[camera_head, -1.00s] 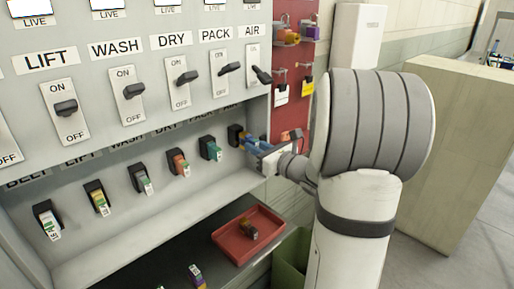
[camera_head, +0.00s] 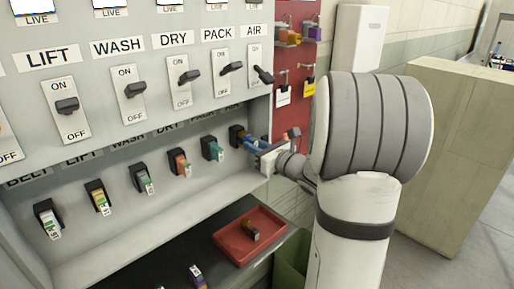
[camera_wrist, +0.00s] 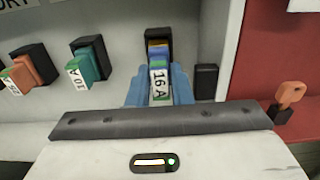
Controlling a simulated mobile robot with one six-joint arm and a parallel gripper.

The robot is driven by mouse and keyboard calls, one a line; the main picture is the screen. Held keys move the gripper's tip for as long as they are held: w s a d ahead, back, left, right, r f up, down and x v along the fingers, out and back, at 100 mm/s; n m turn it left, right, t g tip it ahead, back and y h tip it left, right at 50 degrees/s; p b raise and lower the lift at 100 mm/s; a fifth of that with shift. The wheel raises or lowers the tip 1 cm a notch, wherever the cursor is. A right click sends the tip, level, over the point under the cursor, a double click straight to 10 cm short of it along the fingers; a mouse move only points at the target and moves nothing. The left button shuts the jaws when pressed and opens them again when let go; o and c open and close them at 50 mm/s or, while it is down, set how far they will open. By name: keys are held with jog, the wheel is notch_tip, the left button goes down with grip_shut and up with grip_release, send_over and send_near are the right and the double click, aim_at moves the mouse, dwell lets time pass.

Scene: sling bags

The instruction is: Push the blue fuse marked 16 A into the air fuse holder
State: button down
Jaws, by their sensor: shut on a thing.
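The blue fuse (camera_wrist: 160,62) has a white label with green ends reading 16 A. My gripper (camera_wrist: 158,84) is shut on it, with one blue finger on each side. The fuse's far end meets the mouth of the black air fuse holder (camera_wrist: 158,36), in line with it; how deep it sits is hidden. In the head view the air holder (camera_head: 235,134) is the rightmost of the row, below the AIR switch. My gripper (camera_head: 252,142) reaches it from the right, and the fuse is mostly hidden by the fingers there.
Other holders with fuses, such as the teal one (camera_head: 213,150), run leftward. A small black block (camera_wrist: 206,80) is right of my fingers. A red tray (camera_head: 228,251) with a dark fuse (camera_head: 250,231) stands below. A red panel (camera_head: 292,100) with padlocks is at right.

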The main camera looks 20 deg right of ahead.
jog(key=shift+b+x, duration=0.35)
jog(key=shift+x, duration=0.95)
jog(key=shift+w+a, duration=0.1)
jog(key=c, duration=1.2)
grip_release()
jog(key=b+v, duration=0.1)
jog(key=v, duration=0.7)
